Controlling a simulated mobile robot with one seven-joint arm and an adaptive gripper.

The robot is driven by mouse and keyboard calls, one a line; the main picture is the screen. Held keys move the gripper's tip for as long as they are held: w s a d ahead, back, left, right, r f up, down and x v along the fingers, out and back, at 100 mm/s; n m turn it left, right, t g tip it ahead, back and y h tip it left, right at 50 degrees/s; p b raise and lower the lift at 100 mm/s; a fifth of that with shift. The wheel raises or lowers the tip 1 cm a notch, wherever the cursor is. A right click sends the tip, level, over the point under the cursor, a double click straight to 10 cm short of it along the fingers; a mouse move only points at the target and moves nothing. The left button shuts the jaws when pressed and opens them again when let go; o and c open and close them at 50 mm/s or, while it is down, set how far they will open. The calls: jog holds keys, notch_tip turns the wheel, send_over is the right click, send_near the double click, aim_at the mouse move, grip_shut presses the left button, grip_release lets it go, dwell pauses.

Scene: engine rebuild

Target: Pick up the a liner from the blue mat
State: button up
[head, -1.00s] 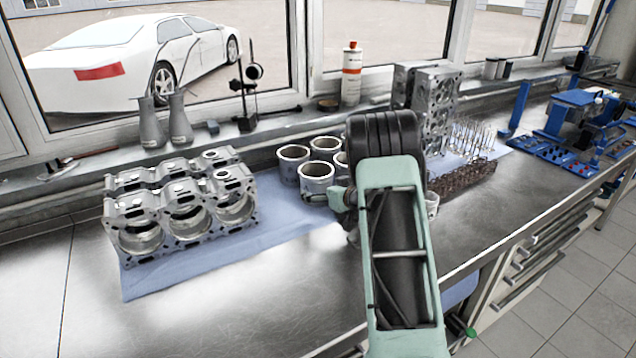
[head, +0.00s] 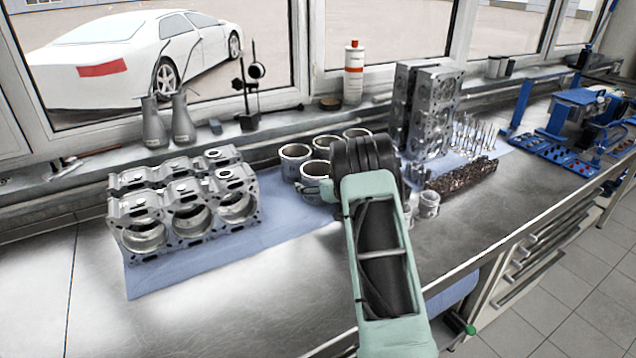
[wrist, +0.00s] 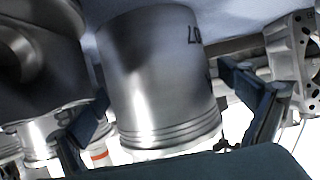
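Several silver cylinder liners (head: 294,157) stand upright in a group on the blue mat (head: 170,281), right of the engine block. In the wrist view a large silver liner (wrist: 158,80) with dark handwritten marks and grooves near one end fills the middle. My gripper (wrist: 165,85) is open, with one finger on each side of this liner. A gap shows by the right finger; whether the left finger touches cannot be told.
A silver engine block (head: 185,205) stands on the mat's left part. Upright cylinder heads (head: 432,110), thin valves (head: 480,135), a dark camshaft-like row (head: 462,181) and small pistons (head: 429,204) lie to the right. The bench front (head: 270,310) is bare.

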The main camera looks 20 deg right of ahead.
jog(key=c, duration=1.5)
jog(key=shift+r, duration=0.1)
jog(key=shift+c, duration=0.5)
jog(key=shift+w+r, duration=0.1)
